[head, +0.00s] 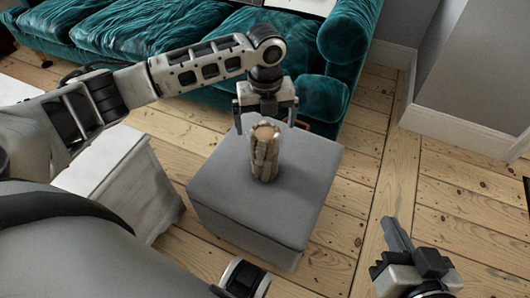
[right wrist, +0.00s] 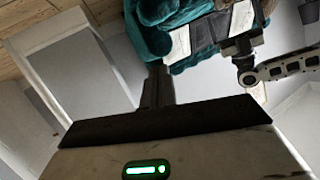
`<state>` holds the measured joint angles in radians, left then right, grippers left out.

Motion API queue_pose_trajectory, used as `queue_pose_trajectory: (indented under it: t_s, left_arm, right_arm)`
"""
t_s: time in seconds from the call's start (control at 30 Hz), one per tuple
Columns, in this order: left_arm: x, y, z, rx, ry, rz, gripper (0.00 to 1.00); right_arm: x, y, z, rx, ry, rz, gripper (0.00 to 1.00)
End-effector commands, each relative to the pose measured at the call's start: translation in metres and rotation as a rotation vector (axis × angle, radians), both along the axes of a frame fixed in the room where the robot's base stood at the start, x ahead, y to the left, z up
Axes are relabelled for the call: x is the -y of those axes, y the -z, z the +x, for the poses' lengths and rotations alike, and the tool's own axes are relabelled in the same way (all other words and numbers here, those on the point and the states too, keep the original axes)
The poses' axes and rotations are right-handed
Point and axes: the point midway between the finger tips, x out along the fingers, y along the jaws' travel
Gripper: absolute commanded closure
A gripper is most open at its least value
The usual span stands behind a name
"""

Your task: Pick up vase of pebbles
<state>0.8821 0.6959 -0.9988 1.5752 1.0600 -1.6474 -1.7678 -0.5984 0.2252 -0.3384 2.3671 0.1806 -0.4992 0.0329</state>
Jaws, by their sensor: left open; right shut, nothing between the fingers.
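The vase of pebbles (head: 264,160) is a tan, upright, roughly cylindrical piece with a stony-looking side. It stands on a grey ottoman (head: 225,205). My left gripper (head: 266,121) points down at the top of the vase, with its open fingers showing to the left and right of the vase's upper end. I cannot tell whether either finger touches it. My right gripper (head: 388,222) is at the lower right, shut and empty, well apart from the vase. Its shut fingers also show in the right wrist view (right wrist: 158,80). The vase cannot be made out there.
A teal velvet sofa (head: 190,25) stands behind the ottoman. A white cabinet-like piece (head: 125,185) is to the ottoman's left. Bare floorboards (head: 365,140) lie open to the right, up to the grey wall with its white skirting board (head: 460,128).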

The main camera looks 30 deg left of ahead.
Motion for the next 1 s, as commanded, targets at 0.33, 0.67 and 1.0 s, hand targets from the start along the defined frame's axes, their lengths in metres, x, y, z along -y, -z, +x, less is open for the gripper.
queue_pose_trajectory:
  t_s: [0.33,0.67,1.0]
  left_arm:
    - [0.000,0.045,-0.003,0.000,-0.001,0.002,0.00]
    - [0.000,0.044,-0.003,0.000,0.000,0.001,0.42]
    - [0.000,0.040,-0.001,0.008,-0.001,-0.002,0.89]
  right_arm:
    - [-0.008,-0.010,0.002,0.039,-0.006,0.117,1.00]
    - [-0.007,-0.011,0.002,0.038,-0.005,0.117,1.00]
    - [-0.007,-0.010,0.002,0.036,-0.005,0.114,1.00]
